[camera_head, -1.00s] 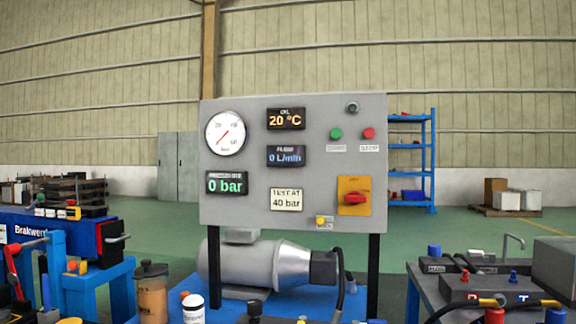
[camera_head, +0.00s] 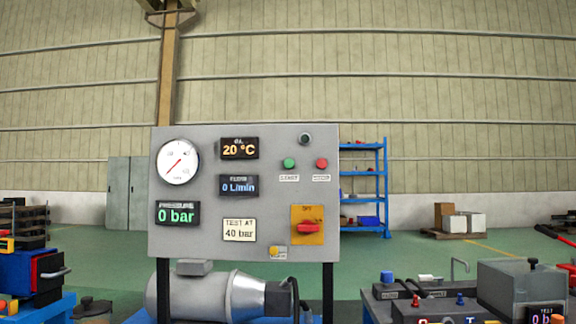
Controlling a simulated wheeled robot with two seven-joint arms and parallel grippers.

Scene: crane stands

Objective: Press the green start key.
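The green start key (camera_head: 289,163) is a round button on the right part of a grey upright control panel (camera_head: 200,240), with a small label below it. A red button (camera_head: 321,163) sits just right of it. A red rotary switch on a yellow plate (camera_head: 307,226) is below them. The displays read 20 °C (camera_head: 239,149), 0 L/min (camera_head: 238,186) and 0 bar (camera_head: 177,213). A card says test at 40 bar (camera_head: 239,230). A dark round fitting (camera_head: 305,139), which looks unlit, is above the buttons. Neither of my grippers shows.
A grey motor (camera_head: 215,296) lies below the panel. A grey bench unit with coloured caps (camera_head: 400,291) is at lower right, a blue-and-black machine (camera_head: 30,275) at lower left. A blue shelf (camera_head: 366,190) and boxes (camera_head: 463,222) stand behind on green floor.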

